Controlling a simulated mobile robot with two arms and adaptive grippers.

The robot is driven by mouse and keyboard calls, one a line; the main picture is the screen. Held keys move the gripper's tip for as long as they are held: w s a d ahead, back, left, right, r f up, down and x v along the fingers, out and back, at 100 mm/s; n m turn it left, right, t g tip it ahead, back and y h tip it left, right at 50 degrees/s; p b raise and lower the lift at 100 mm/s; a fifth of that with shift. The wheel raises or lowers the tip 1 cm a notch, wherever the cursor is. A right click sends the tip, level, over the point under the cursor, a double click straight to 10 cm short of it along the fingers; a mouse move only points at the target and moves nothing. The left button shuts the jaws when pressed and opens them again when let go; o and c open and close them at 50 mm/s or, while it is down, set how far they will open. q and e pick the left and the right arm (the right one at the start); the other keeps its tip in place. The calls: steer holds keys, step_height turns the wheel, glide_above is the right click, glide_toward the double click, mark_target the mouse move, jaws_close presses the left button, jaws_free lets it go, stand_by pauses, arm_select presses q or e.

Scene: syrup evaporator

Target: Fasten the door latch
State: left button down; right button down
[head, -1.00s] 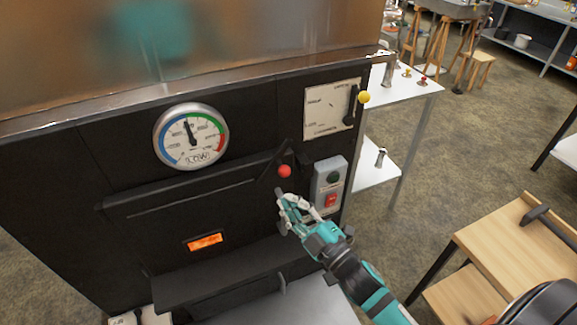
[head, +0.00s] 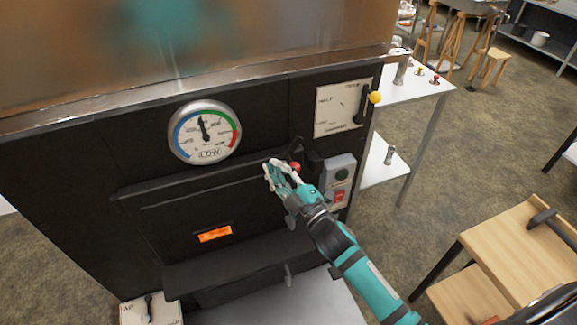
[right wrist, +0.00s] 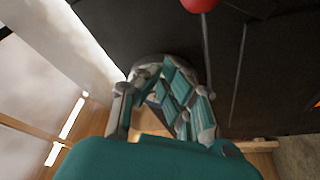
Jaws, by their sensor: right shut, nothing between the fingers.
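The door latch is a dark lever with a red ball knob (head: 295,166), at the upper right of the black firebox door (head: 165,235). The lever is hard to make out against the black panel and is partly hidden by my gripper. My right gripper (head: 274,170) is shut and empty, in front of the door just left of the knob. I cannot tell whether it touches the lever. In the right wrist view the red knob (right wrist: 200,4) is at the top edge, beyond the closed fingers (right wrist: 168,80). My left gripper is not in view.
A round gauge (head: 204,133) is left above the latch. A switch box (head: 340,178) with green and red buttons sits close to its right. A dial plate (head: 338,108) with a yellow-knobbed lever is above. A ledge (head: 235,265) juts out below the door. A wooden cart (head: 500,250) stands right.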

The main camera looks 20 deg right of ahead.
mark_target(299, 167)
steer(key=d+f, duration=0.2)
steer(key=d, duration=0.1)
steer(key=shift+w+f, duration=0.15)
steer(key=shift+w, duration=0.2)
steer(key=shift+d, duration=0.15)
steer(key=shift+d+f+m, duration=0.1)
steer(key=shift+d+m, duration=0.1)
steer(key=shift+m, duration=0.2)
steer(key=shift+d+f+m+t+h, duration=0.1)
steer(key=shift+d+m+t+h, duration=0.2)
steer(key=shift+m, duration=0.1)
steer(key=d+m+b, duration=0.1)
steer(key=f+m+h+b, duration=0.1)
steer(key=m, duration=0.1)
steer(key=d+f+m+t+b, duration=0.1)
steer(key=shift+d+m+h, duration=0.3)
steer(key=shift+d+m, duration=0.05)
steer(key=shift+m, duration=0.05)
steer(key=shift+w+d+f+m+t+h+b, duration=0.15)
steer(key=shift+d+f+m+h+b, duration=0.4)
steer(key=shift+m, duration=0.9)
steer(key=shift+s+d+f+m+t+h+b, duration=0.1)
steer(key=shift+d+f+m+t+h+b, duration=0.15)
steer(key=shift+d+f+m+h, duration=0.75)
steer(key=shift+w+a+f+m+t+h+b, duration=0.1)
steer(key=shift+f+m+h+b, duration=0.3)
steer(key=shift+m, duration=1.45)
